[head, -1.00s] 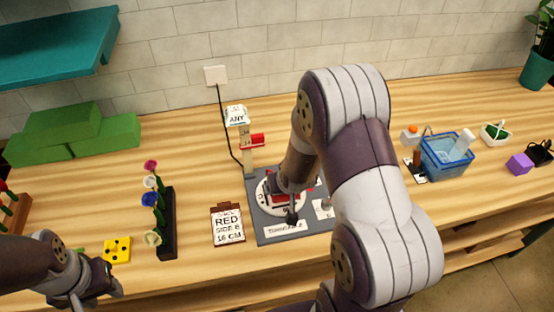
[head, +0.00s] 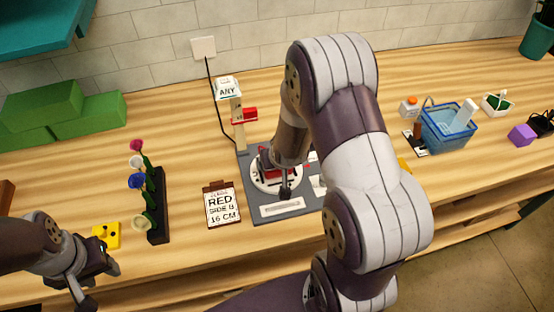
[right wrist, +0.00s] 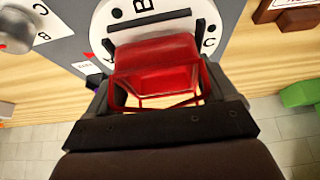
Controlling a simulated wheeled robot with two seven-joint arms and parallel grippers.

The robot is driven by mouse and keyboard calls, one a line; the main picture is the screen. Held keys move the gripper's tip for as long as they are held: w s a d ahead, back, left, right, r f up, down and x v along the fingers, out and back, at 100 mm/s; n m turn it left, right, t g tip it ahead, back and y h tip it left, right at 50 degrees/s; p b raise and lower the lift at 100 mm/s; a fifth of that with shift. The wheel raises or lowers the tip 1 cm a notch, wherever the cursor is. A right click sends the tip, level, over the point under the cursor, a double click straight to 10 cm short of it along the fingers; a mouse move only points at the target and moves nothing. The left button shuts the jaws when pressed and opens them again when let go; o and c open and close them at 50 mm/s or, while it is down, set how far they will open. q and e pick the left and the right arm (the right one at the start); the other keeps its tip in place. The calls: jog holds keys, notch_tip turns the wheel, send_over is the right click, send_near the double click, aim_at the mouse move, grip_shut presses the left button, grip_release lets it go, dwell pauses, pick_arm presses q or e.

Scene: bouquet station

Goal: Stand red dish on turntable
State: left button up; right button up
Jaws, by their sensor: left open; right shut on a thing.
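The red dish (right wrist: 155,62) is between the fingers of my right gripper (right wrist: 155,80), which is shut on it. In the right wrist view the dish overlaps the white lettered turntable disc (right wrist: 118,14). I cannot tell whether it touches the disc. In the head view the turntable disc (head: 260,182) sits on a grey base plate (head: 262,212), and my right arm hides part of both. Little of the dish shows there, beside the right gripper. My left gripper (head: 95,275) is open and empty at the lower left, near the table's front edge.
A card reading RED, SIDE B, 16 CM (head: 221,206) lies left of the base plate. A post with an ANY sign (head: 227,88) stands behind it. A black flower rack (head: 158,205) and yellow block (head: 106,235) are farther left. A blue basket (head: 447,128) stands at right.

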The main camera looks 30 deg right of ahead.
jog(key=shift+w, duration=0.1)
jog(key=shift+s, duration=0.3)
jog(key=shift+f, duration=0.1)
dwell(0.4)
jog(key=o, duration=1.1)
jog(key=shift+a, duration=0.1)
jog(key=shift+c, duration=0.2)
notch_tip(320, 180, up, 7)
jog(key=p, duration=0.6)
